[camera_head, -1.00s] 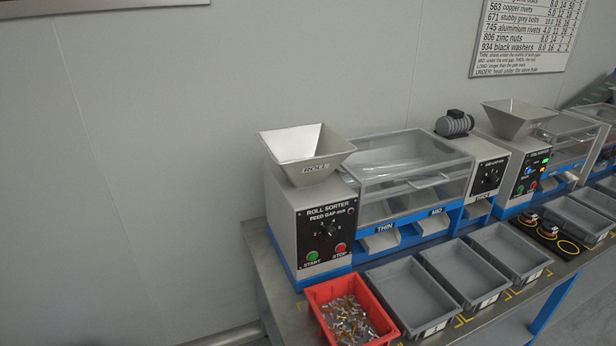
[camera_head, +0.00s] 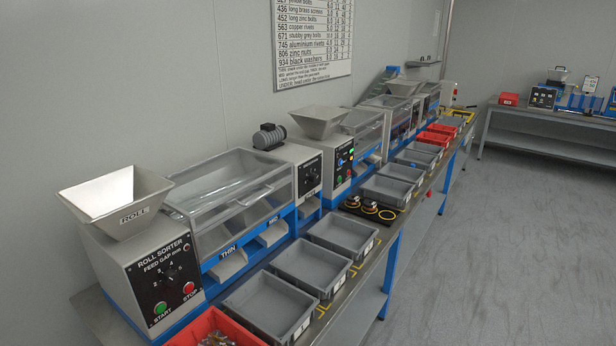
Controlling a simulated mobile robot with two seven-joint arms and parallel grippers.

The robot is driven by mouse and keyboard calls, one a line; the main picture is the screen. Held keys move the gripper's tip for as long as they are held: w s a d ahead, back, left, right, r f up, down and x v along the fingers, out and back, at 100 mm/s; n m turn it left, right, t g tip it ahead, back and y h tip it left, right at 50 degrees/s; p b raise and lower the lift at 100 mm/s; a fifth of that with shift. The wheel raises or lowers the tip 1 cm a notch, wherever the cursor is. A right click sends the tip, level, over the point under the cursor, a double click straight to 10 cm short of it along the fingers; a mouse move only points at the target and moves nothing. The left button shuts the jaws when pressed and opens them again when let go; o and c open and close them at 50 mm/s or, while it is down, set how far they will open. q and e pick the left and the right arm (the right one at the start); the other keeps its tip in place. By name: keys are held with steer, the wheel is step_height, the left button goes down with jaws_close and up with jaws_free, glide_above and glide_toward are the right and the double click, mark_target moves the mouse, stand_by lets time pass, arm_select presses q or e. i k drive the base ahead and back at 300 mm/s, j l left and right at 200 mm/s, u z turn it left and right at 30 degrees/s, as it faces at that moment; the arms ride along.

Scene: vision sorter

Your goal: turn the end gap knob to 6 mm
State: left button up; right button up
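The end gap knob (camera_head: 313,174) is a small dark dial on the black panel of the grey end box, at the right end of the clear-covered roll sorter (camera_head: 232,192). Its pointer and scale are too small to read. The feed gap knob (camera_head: 170,279) is on the sorter's front-left panel, above the green START (camera_head: 160,308) and red STOP (camera_head: 189,288) buttons. Neither of my grippers shows in the view.
Grey bins (camera_head: 311,268) and a red bin (camera_head: 212,327) line the bench front. A black pad with round items (camera_head: 374,208) lies beyond them. More machines continue along the bench. Open grey floor (camera_head: 480,260) is on the right, with another bench (camera_head: 545,117) at the back.

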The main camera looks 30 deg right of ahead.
mark_target(313, 178)
steer(key=l+u, duration=0.35)
steer(key=l, duration=1.05)
